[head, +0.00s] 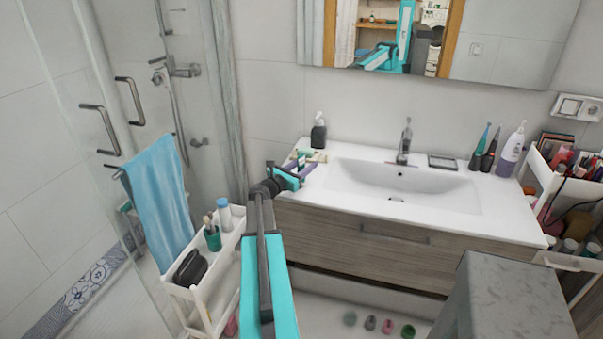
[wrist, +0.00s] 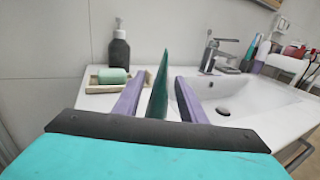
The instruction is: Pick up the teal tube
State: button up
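The teal tube (wrist: 158,92) is a dark green-teal, narrow tapered shape in the wrist view, with its thin end up. It stands between the two purple fingers of my gripper (wrist: 159,92), with a visible gap on each side. The fingers are open and do not appear to touch it. The tube's lower part is hidden behind the dark gripper bar. In the head view my gripper (head: 304,169) is at the left end of the white counter, and the tube is small and hard to make out there.
A soap dish (wrist: 92,88) with green soap (wrist: 113,75) and a dark pump bottle (wrist: 119,50) stand just beyond. The sink basin (head: 405,188) and faucet (head: 404,142) are to the right. A white cart (head: 203,290) stands below left. A mirror (head: 510,45) hangs above.

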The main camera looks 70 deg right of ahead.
jog(key=shift+s+d, duration=0.25)
jog(key=shift+d, duration=0.4)
grip_shut()
